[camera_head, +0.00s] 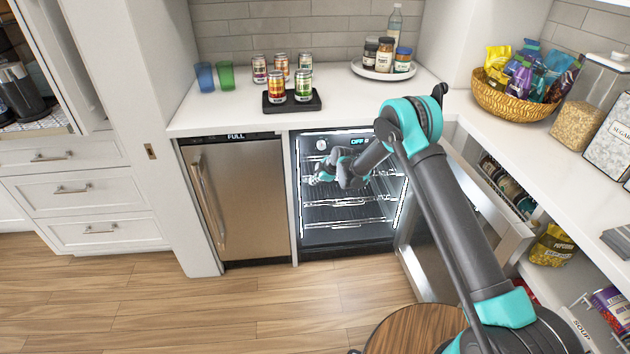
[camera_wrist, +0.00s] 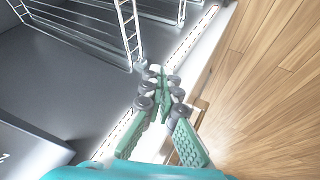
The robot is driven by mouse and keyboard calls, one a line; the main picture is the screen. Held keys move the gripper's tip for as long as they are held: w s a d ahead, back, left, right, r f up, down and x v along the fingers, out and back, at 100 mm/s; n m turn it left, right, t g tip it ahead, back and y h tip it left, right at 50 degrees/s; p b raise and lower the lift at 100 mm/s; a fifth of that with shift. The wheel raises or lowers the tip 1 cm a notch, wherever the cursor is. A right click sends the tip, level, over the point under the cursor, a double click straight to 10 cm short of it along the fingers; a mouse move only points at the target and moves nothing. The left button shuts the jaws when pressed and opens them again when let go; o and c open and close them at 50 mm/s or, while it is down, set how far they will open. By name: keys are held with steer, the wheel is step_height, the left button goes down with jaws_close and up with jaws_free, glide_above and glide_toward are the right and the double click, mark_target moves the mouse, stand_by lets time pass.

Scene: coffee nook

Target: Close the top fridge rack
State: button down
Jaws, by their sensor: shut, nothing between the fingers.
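The small fridge (camera_head: 302,238) stands open under the counter, with its inside lit. Wire racks show inside it in the head view, one of them a lower rack (camera_head: 350,222). The top rack is partly hidden behind my arm and gripper, so I cannot tell how far it sticks out. My gripper (camera_head: 320,178) is at the upper part of the fridge opening, to the left. In the wrist view my gripper (camera_wrist: 163,88) is shut and empty, beside the lit edge strip of the fridge. The end of a wire rack (camera_wrist: 128,25) shows just beyond the fingertips; contact is unclear.
The open fridge door (camera_head: 428,268) stands to the right of the opening. A closed steel appliance (camera_head: 243,195) is on the left. Cans on a black tray (camera_head: 290,104) sit on the counter above. A round wooden top (camera_head: 415,330) is in front; the floor at left is clear.

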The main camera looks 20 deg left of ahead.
steer(key=v, duration=0.9)
steer(key=shift+w+r, duration=0.15)
steer(key=d+r+m+h, duration=0.1)
steer(key=d+r+m, duration=0.1)
steer(key=d+r, duration=0.35)
steer(key=d+r+m, duration=0.3)
steer(key=d, duration=0.6)
steer(key=s+d+r+m+t+h, duration=0.1)
steer(key=s+d+r+m, duration=0.2)
steer(key=d, duration=0.5)
steer(key=s+d+r+m+h, duration=0.1)
steer(key=s+d+r+m, duration=0.25)
steer(key=d, duration=0.55)
steer(key=s+d+r+m+t+h, duration=0.1)
steer(key=s+d+r+m, duration=0.2)
steer(key=d, duration=0.5)
steer(key=s+d+f+m+h, duration=0.1)
steer(key=s+d+m, duration=0.3)
steer(key=s+d, duration=0.4)
steer(key=s+d+f+m+h, duration=0.2)
steer(key=s+d+m, duration=0.2)
steer(key=s+d, duration=0.5)
steer(key=s, duration=0.5)
steer(key=shift+s+d, duration=0.35)
steer(key=shift+s, duration=0.05)
steer(key=shift+m, duration=0.25)
